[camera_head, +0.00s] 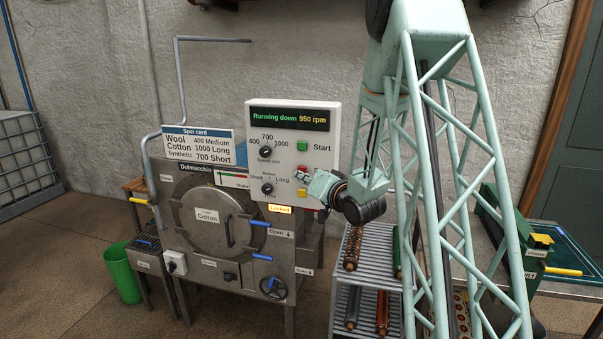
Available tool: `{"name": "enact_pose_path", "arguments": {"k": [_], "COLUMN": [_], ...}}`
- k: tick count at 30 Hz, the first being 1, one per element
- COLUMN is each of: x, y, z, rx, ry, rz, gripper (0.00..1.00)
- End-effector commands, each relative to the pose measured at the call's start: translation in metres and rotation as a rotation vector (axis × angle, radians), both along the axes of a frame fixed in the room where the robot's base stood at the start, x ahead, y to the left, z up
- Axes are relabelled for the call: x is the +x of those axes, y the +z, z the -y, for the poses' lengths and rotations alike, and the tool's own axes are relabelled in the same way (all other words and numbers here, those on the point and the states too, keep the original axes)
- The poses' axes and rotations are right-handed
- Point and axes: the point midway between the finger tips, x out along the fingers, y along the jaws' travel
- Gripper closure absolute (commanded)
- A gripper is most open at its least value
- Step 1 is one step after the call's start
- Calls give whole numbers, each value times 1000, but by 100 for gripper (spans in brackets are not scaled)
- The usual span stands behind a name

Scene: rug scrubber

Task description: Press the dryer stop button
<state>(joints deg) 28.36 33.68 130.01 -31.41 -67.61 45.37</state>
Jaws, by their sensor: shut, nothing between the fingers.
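The dryer (190,240) is a steel machine with a round door marked Cotton, at left of centre. Its white control panel (270,190) stands above it, and the display (289,118) reads "Running down 950 rpm". A green Start button (302,146) is on the panel's right side. Below it is a small red button (302,169), its label hidden behind my gripper. My gripper (304,182) is shut and empty, with its tip at the panel just below the red button. I cannot tell whether it touches the panel. A lit sign (279,209) reads "Locked".
Two dials (266,151) sit on the panel's left half. A spin card (198,144) stands on top of the dryer. Blue-handled levers (260,223) and a handwheel (273,287) project from its front. A roller rack (362,275) stands below my arm. A green bin (121,272) is at left.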

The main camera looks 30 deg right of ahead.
Motion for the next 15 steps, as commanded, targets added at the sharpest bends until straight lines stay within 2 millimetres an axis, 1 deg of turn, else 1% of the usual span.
{"name": "enact_pose_path", "arguments": {"k": [5, 15], "x": [-2, -16], "y": [0, -1], "z": [-2, -16], "rx": [0, 0], "ry": [0, 0], "rz": [0, 0], "gripper": [100, 100]}}
